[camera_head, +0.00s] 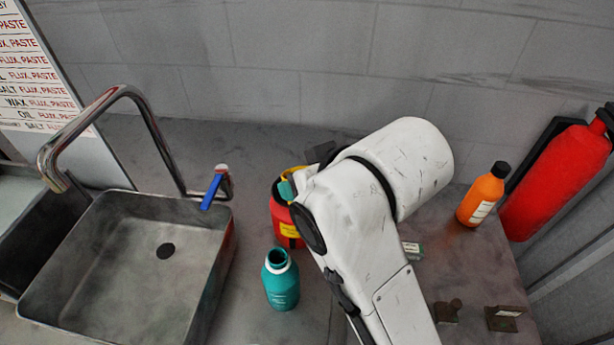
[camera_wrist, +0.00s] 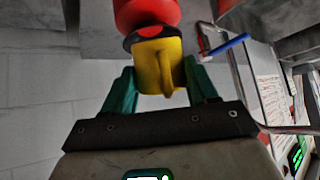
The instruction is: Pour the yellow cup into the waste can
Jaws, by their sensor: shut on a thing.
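The yellow cup (camera_wrist: 172,70) sits between the teal fingers of my gripper (camera_wrist: 160,82), which is shut on it. In the wrist view, the cup's far end meets the dark rim of the red waste can (camera_wrist: 147,12). I cannot tell whether they touch or how far the cup is tipped. In the head view, the red can (camera_head: 283,226) stands on the counter. A sliver of the yellow cup (camera_head: 298,169) and a teal finger show over its top. My white arm hides the rest of the cup and part of the can. The cup's contents are not visible.
A teal bottle (camera_head: 281,285) stands open in front of the can. A metal sink (camera_head: 110,260) with a blue-handled faucet (camera_head: 212,190) is at left. An orange bottle (camera_head: 482,197) and red extinguisher (camera_head: 555,180) are at right. Small brown blocks (camera_head: 506,318) lie at front right.

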